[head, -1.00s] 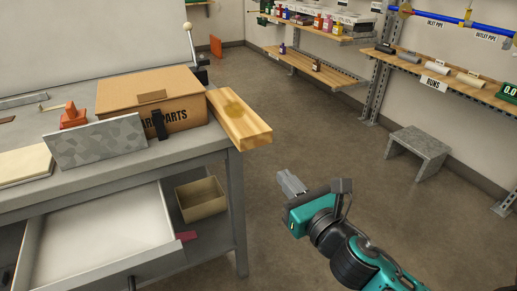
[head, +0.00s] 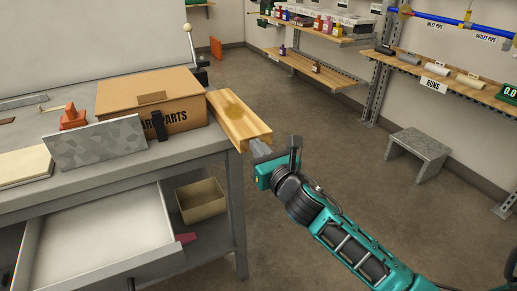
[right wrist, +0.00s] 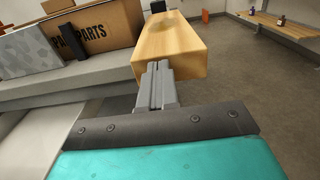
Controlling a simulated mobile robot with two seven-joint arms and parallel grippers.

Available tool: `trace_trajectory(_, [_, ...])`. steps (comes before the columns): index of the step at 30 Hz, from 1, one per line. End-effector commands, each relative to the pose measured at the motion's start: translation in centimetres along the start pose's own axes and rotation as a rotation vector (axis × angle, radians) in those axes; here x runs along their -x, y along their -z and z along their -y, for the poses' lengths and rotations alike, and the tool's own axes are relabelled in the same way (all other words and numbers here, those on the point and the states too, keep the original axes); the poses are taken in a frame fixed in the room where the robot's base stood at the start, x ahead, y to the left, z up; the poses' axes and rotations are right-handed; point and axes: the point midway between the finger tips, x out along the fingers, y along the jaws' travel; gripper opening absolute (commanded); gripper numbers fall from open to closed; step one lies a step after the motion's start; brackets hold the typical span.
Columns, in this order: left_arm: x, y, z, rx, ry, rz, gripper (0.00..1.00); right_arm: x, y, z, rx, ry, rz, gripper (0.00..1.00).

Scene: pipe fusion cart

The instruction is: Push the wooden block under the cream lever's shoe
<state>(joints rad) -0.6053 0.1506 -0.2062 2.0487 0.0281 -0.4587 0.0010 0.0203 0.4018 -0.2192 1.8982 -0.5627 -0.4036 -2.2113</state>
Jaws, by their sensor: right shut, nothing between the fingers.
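The wooden block (head: 238,118) lies at the bench's right end, beside the cardboard box, with its near end jutting past the bench edge. It also shows in the right wrist view (right wrist: 170,45). A lever with a pale round knob (head: 188,29) stands behind the box; its shoe is hidden or too small to make out. My right gripper (head: 258,147) is shut and empty, its fingertips at the block's near end. In the right wrist view the fingertips (right wrist: 155,72) overlap the block's end face; I cannot tell whether they touch. My left gripper is not in view.
The cardboard box (head: 150,105) stands left of the block on the grey bench (head: 100,170). A grey plate (head: 96,142) leans before it. An open drawer (head: 105,235) juts out below. A small grey stool (head: 420,150) stands right; the floor between is clear.

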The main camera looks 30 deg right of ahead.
Motion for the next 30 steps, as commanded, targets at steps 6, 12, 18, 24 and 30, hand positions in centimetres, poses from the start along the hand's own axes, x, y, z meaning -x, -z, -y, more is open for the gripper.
trace_trajectory(6, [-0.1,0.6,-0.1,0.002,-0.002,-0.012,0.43,-0.1,0.0,0.0,-0.001,0.0,-0.001,0.0])
trace_trajectory(12, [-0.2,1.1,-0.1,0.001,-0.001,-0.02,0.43,-0.4,-0.1,0.0,0.0,0.0,0.0,0.0])
trace_trajectory(18, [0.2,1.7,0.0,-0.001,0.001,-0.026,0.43,-3.4,-0.3,0.0,0.001,0.0,0.002,0.0])
trace_trajectory(24, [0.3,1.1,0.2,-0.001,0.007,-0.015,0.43,-6.9,-0.1,0.0,0.001,0.0,0.002,0.0])
trace_trajectory(30, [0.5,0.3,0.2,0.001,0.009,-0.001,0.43,-8.4,0.0,0.0,-0.001,0.0,0.0,0.0])
